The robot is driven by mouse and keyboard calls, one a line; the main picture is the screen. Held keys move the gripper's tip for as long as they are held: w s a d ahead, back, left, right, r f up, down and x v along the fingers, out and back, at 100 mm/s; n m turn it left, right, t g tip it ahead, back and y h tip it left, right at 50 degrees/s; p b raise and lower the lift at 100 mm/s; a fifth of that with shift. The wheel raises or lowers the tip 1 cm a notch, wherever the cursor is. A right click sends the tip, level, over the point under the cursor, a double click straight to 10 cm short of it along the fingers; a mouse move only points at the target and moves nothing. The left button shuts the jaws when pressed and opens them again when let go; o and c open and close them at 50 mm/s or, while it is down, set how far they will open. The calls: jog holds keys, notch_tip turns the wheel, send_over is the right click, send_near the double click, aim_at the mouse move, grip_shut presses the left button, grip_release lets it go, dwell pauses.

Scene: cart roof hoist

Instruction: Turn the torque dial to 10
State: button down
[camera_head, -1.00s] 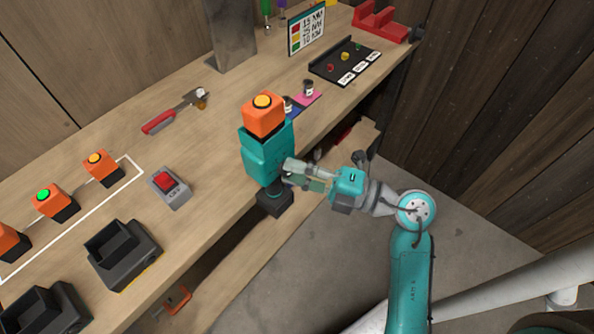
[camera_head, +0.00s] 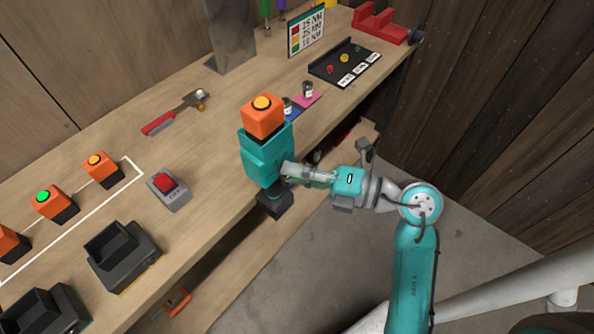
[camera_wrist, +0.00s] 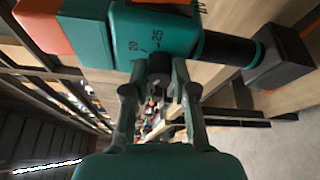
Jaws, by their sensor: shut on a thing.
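The teal power tool (camera_head: 267,158) stands upright at the bench's front edge, with an orange block and yellow button on top and a black base (camera_head: 274,203) below. In the wrist view its teal body (camera_wrist: 95,40) lies sideways. My gripper (camera_wrist: 160,88) is shut on the dial, one finger on each side. In the head view my gripper (camera_head: 290,172) reaches the tool's right side, and the dial is hidden there. I cannot read the dial's setting.
A grey box with a red switch (camera_head: 167,188), black holders (camera_head: 122,256) and orange button blocks (camera_head: 55,203) stand left on the bench. A red-handled tool (camera_head: 160,122) lies behind. A black tray (camera_head: 345,62) and sign (camera_head: 306,30) are at the back. Floor right of the bench is open.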

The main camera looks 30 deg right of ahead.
jog(key=c, duration=0.9)
grip_release()
jog(key=shift+v, duration=6)
